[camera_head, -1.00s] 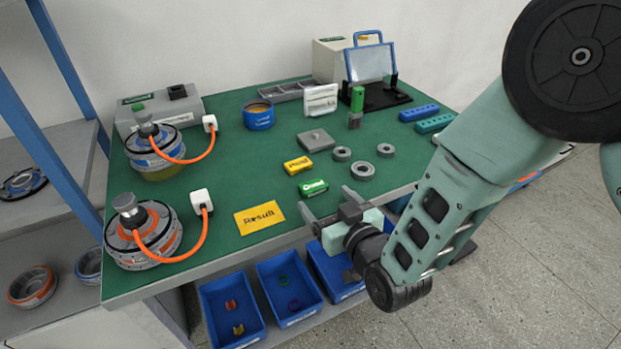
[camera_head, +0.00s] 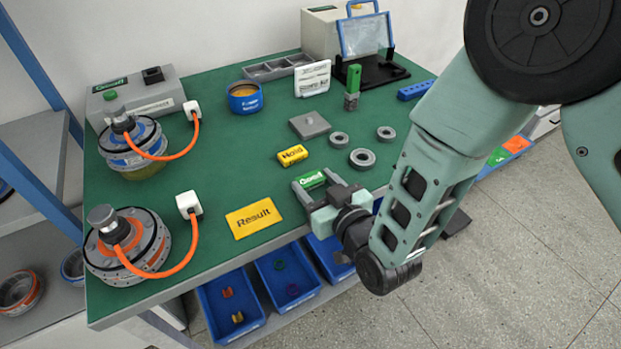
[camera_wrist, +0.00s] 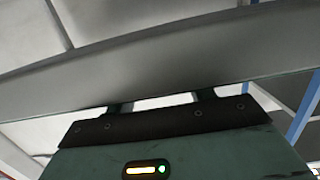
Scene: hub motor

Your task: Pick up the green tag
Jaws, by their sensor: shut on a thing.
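The green tag (camera_head: 311,181), a small block with white lettering, is at the front part of the green table, just right of the yellow Hold tag. My gripper (camera_head: 316,184) is shut on it, with one finger at each side of the tag. I cannot tell whether the tag still rests on the table or is slightly raised. In the wrist view my gripper's dark base shows, with a grey band across the picture; the tag is not visible there.
The yellow Hold tag (camera_head: 292,155) lies close by on the left, with the yellow Result card (camera_head: 254,218) nearer the front. Grey rings (camera_head: 362,158) lie behind. Two motors with orange cables (camera_head: 128,243) stand at the left. Blue bins (camera_head: 231,306) sit below the edge.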

